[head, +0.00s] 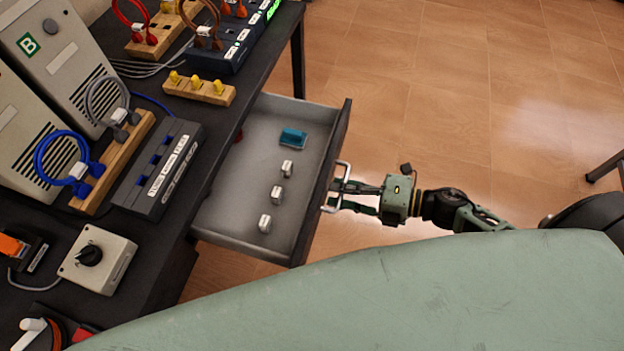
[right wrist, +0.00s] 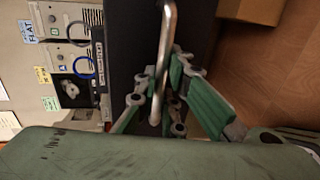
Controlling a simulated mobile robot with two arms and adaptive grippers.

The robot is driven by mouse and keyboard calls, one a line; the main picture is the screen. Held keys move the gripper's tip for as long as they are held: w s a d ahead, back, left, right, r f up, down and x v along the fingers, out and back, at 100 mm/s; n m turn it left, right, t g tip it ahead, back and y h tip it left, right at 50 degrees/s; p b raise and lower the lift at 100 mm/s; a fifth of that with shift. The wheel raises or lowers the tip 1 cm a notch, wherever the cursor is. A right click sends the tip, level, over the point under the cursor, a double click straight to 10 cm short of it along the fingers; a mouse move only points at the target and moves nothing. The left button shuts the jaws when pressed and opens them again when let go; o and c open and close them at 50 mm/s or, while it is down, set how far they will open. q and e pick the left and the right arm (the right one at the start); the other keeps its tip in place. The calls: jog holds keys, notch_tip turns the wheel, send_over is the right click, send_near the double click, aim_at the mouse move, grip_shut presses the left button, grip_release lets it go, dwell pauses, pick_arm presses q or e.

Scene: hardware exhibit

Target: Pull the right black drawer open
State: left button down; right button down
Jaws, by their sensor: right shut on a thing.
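The black drawer (head: 318,190) stands pulled out from under the dark table, and its grey inside shows in the head view. A blue block (head: 293,138) and several small white-grey pieces (head: 277,193) lie in it. A metal bar handle (head: 342,186) is on its front. My right gripper (head: 345,195) is shut on this handle, its fingers around the bar. In the right wrist view the handle (right wrist: 168,60) runs between the green fingers, against the dark drawer front (right wrist: 128,40). My left gripper is not in view.
The dark table (head: 190,240) carries grey cases (head: 65,60), a black socket block (head: 160,170), wooden strips with plugs and a grey knob box (head: 97,258). Tiled floor (head: 450,90) right of the drawer is open. A cardboard box (right wrist: 250,10) shows in the right wrist view.

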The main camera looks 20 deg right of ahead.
jog(key=shift+f+v, duration=0.2)
jog(key=shift+v, duration=0.7)
jog(key=shift+f+v, duration=0.2)
jog(key=shift+v, duration=0.7)
jog(key=shift+f+v, duration=0.15)
jog(key=shift+v, duration=0.75)
jog(key=shift+d, duration=0.15)
jog(key=c, duration=2.1)
grip_release()
jog(key=v, duration=1.2)
